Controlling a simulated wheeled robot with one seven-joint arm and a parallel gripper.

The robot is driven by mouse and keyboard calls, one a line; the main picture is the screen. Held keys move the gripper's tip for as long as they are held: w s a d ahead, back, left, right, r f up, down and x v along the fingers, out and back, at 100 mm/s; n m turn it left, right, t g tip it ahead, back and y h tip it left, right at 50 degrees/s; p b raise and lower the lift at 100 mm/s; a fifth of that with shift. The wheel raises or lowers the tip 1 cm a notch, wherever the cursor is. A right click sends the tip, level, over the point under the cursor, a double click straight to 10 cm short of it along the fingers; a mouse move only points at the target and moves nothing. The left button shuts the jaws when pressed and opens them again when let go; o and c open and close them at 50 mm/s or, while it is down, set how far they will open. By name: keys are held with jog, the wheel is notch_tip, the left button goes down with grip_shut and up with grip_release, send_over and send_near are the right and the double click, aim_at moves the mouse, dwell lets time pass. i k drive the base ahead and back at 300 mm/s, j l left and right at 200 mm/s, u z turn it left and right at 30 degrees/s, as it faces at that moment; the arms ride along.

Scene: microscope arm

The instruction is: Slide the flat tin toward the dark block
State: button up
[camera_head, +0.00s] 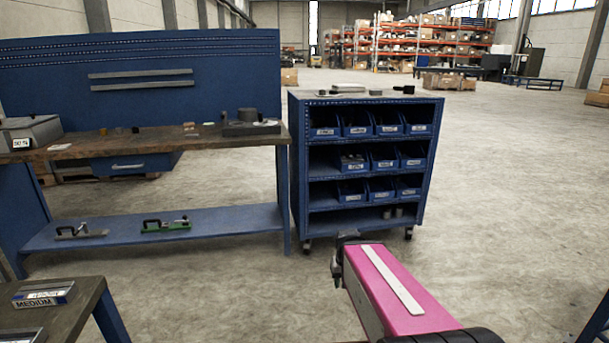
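A flat, pale grey tin (348,88) lies on top of the blue wheeled cabinet, left of the middle. A small dark block (404,89) sits on the same top, to the right of the tin and apart from it. My pink arm reaches in from the bottom of the view. The dark end of my arm, where my gripper (340,262) seems to be, is in front of the cabinet's lower part, well below the tin and block. Its fingers are too small and too hidden by the arm to tell open from shut.
The blue cabinet (295,150) holds several labelled bins on its shelves. A thin dark item (376,92) lies between tin and block. A workbench (95,146) with tools stands left of the cabinet. A low table (60,318) is at the lower left. The floor (510,190) at right is clear.

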aim_at(341, 88)
jog(key=i+z, duration=0.25)
jog(key=i, duration=1.05)
jog(key=j, duration=0.15)
